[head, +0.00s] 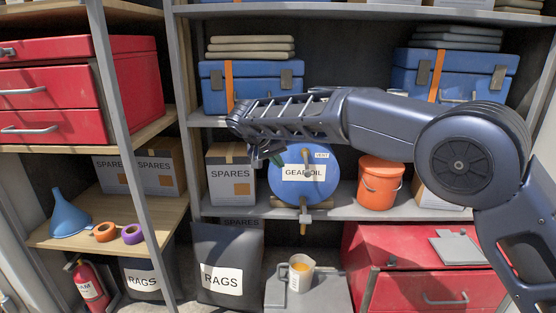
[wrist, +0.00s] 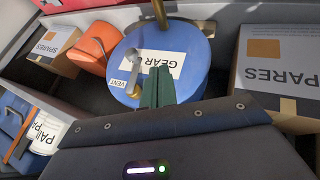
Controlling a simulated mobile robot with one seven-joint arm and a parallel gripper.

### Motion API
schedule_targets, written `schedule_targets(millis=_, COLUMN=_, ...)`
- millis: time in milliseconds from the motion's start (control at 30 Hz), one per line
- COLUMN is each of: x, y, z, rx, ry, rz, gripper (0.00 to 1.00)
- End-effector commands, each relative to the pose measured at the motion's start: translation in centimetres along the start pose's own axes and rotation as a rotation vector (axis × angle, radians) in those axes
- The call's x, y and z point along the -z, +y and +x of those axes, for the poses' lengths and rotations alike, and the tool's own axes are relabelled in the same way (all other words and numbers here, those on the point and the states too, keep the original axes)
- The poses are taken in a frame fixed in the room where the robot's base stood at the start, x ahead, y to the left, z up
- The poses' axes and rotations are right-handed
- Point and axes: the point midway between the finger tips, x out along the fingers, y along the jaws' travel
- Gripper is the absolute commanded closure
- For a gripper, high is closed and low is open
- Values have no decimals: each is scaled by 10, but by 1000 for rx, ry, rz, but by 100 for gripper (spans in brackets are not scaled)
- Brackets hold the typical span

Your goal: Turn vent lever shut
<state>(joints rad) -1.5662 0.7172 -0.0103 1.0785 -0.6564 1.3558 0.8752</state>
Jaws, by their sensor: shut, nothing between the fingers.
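The blue gear oil drum (head: 327,181) lies on its side on the middle shelf, with a small VENT label (head: 321,155) on its upper face. In the wrist view the drum (wrist: 190,48) appears upside down. There the silver vent lever (wrist: 132,76) with a brass pivot lies beside the VENT label (wrist: 118,83). My gripper (head: 278,158) is in front of the drum's upper left. In the wrist view its green fingers (wrist: 159,74) are together and empty, beside the lever and apart from it in the picture.
A brass tap (head: 303,228) hangs below the drum. SPARES boxes (head: 229,178) stand left of it and an orange bucket (head: 379,186) right. Blue toolboxes (head: 213,88) sit on the shelf above. A jug (head: 301,276) stands below on a grey block.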

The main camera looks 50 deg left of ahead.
Motion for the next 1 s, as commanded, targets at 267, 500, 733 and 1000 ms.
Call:
schedule_targets(millis=267, x=0, y=0, z=51, rx=-1, ry=-2, rz=0, gripper=100)
schedule_targets(millis=500, x=0, y=20, z=74, rx=0, ry=-1, rz=1, gripper=100)
schedule_targets(millis=733, x=0, y=34, z=81, rx=1, ry=0, rz=0, gripper=100)
schedule_targets(millis=1000, x=0, y=35, z=82, rx=1, ry=0, rz=0, gripper=100)
